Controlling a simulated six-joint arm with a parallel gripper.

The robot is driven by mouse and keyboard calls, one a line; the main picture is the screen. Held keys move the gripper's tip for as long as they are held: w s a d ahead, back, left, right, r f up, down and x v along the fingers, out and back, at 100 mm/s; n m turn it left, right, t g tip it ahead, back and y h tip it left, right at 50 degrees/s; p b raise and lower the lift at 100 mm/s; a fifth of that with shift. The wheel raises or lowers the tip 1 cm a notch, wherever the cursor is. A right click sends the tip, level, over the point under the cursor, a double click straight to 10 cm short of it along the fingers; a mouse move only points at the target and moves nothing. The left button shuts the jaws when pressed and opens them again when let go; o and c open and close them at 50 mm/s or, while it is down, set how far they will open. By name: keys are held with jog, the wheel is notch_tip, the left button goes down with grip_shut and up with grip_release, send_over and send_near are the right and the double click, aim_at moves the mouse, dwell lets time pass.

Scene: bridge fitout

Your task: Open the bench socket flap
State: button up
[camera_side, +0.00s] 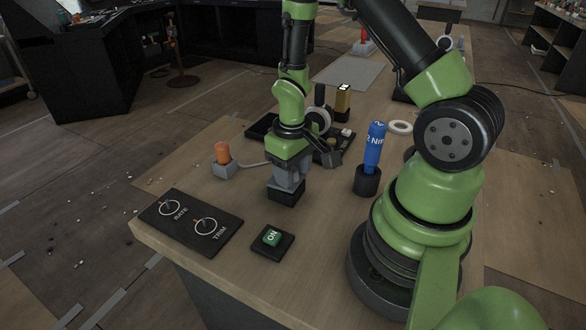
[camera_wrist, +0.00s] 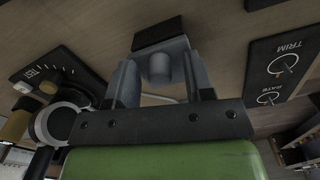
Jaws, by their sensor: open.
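The bench socket appears to be the small grey and black unit on the bench below my gripper. Its dark front part (camera_side: 286,194) shows in the side view, and the same dark part (camera_wrist: 158,32) shows at the top of the wrist view. A grey block (camera_wrist: 168,58) with a rounded stub adjoins it. I cannot tell which part is the flap or how it stands. My gripper (camera_side: 288,176) points down, close over the unit. In the wrist view my gripper (camera_wrist: 163,80) is open, its fingers on either side of the grey block. Contact cannot be told.
An orange-topped grey base (camera_side: 224,168) stands left. A blue cylinder (camera_side: 374,147) stands in a black holder (camera_side: 367,181) right.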

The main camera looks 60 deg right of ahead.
grip_shut()
jog(key=shift+w, duration=0.1)
dwell(0.3)
jog(key=w+g, duration=0.1)
jog(key=g, duration=0.1)
jog(key=r+g, duration=0.1)
jog(key=g, duration=0.1)
jog(key=shift+w+r, duration=0.2)
jog(key=shift+w, duration=0.2)
jog(key=shift+w+r+g, duration=0.15)
jog(key=shift+w+g, duration=0.3)
jog(key=shift+g, duration=0.6)
jog(key=shift+w+r+g, duration=0.1)
jog(key=shift+w+g, duration=0.35)
jog(key=shift+g, duration=0.55)
jog(key=shift+w+r+g, duration=0.15)
jog(key=shift+w+g, duration=0.3)
jog(key=shift+g, duration=0.6)
